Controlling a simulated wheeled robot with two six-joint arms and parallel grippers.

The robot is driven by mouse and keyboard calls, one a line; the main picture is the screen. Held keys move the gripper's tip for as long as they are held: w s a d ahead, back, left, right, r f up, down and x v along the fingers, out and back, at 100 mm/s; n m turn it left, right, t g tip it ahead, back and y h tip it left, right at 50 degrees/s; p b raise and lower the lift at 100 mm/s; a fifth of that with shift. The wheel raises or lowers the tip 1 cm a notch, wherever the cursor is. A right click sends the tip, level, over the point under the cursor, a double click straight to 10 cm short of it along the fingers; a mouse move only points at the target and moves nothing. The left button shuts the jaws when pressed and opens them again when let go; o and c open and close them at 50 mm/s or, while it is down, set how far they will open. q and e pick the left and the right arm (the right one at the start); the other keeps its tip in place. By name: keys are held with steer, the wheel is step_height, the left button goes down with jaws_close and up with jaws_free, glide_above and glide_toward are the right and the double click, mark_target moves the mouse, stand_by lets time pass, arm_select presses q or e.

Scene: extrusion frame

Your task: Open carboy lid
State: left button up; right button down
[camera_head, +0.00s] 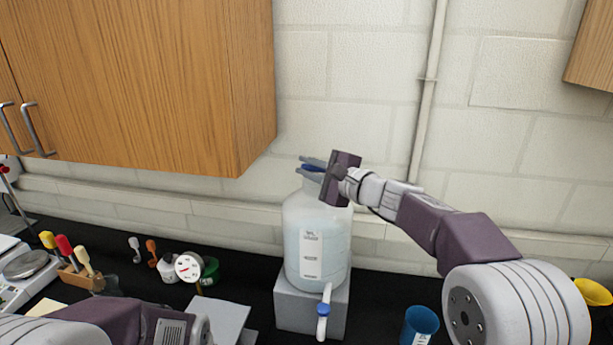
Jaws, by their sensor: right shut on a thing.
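A translucent white carboy (317,240) with a paper label and a blue-handled spigot (323,309) stands upright on a grey block. Its blue lid (313,168) is at the neck, partly hidden by my right gripper (312,167). That gripper reaches in from the right at the carboy's top, and its fingers are shut on the lid from either side. I cannot tell whether the lid is seated or loosened. My left arm shows at the lower left; its fingertips are out of view.
The grey block (292,311) sits on a black bench. A dial gauge (187,267), several coloured-handled tools (66,246) and a balance (25,266) are at left. A blue cup (420,325) is at right. A wooden cabinet (140,80) hangs at upper left.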

steer(key=r, duration=0.1)
steer(key=w+r+p, duration=0.1)
steer(key=w+r, duration=0.1)
steer(key=shift+w+d+r, duration=0.15)
steer(key=shift+d+r, duration=0.1)
steer(key=shift+r, duration=0.05)
steer(key=w+r+p, duration=0.1)
steer(key=p, duration=0.1)
steer(key=w+p, duration=0.1)
steer(key=p, duration=0.2)
steer(key=shift+w+d+r, duration=0.2)
steer(key=shift+w+r, duration=0.05)
steer(key=shift+r, duration=0.15)
steer(key=shift+w+f+m+g+h+p, duration=0.1)
steer(key=shift+w+m+g+h+p, duration=0.25)
steer(key=shift+m+p, duration=0.2)
steer(key=shift+f, duration=0.15)
